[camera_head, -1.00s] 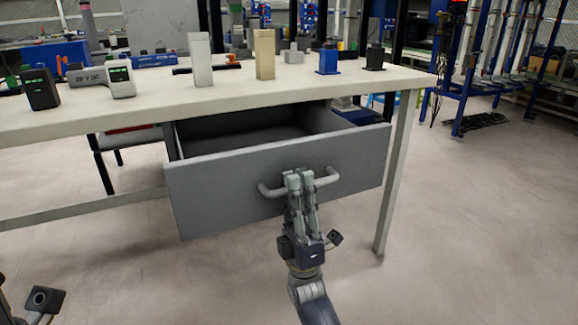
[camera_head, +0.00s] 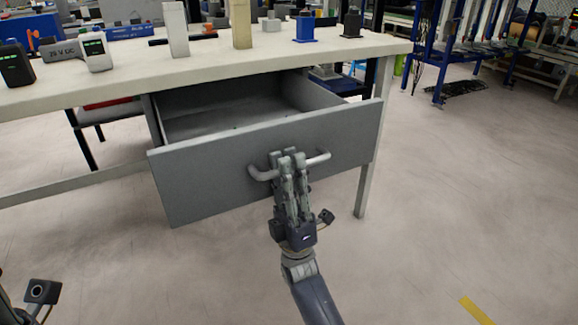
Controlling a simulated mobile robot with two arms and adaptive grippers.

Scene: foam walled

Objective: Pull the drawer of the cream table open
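The cream table (camera_head: 120,84) spans the left and middle of the head view. Its grey drawer (camera_head: 215,182) stands pulled out toward me, and its inside shows empty where visible. A pale bar handle (camera_head: 262,174) runs across the drawer front. My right gripper (camera_head: 288,160) is at the middle of the handle, with its fingers closed around the bar. The fingers hide the handle's middle. Only a part of my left arm shows at the lower left corner; its gripper fingers are out of the picture.
On the tabletop stand a white block (camera_head: 176,30), a tan block (camera_head: 241,24), a blue block (camera_head: 305,27), a black block (camera_head: 352,22) and handheld devices (camera_head: 96,52). A table leg (camera_head: 366,185) stands right of the drawer.

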